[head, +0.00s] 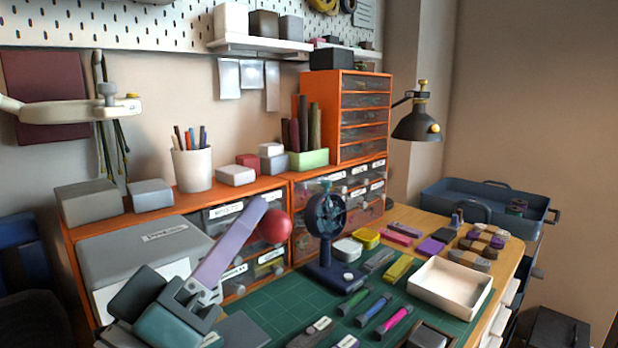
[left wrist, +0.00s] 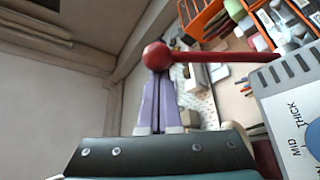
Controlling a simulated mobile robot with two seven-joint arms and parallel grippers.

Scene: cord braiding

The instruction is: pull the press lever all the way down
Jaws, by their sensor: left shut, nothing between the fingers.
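The press lever ends in a red ball knob (head: 274,226), just right of my left gripper's fingertips in the head view. In the left wrist view the knob (left wrist: 157,56) sits at the tips of the fingers, and its red rod (left wrist: 225,57) runs off to the right. My left gripper (head: 258,206) has its lilac fingers shut with nothing between them. I cannot tell whether they touch the knob. In the head view the rod is hidden. A grey panel marked MID and THICK (left wrist: 285,98) shows at the right of the left wrist view. My right gripper is not in view.
A grey labelled box (head: 140,246) stands behind my left arm, beside orange drawer units (head: 355,120). A dark blue round-headed stand (head: 327,225) is right of the knob on a green mat (head: 283,300). Pens and a white tray (head: 450,285) lie further right.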

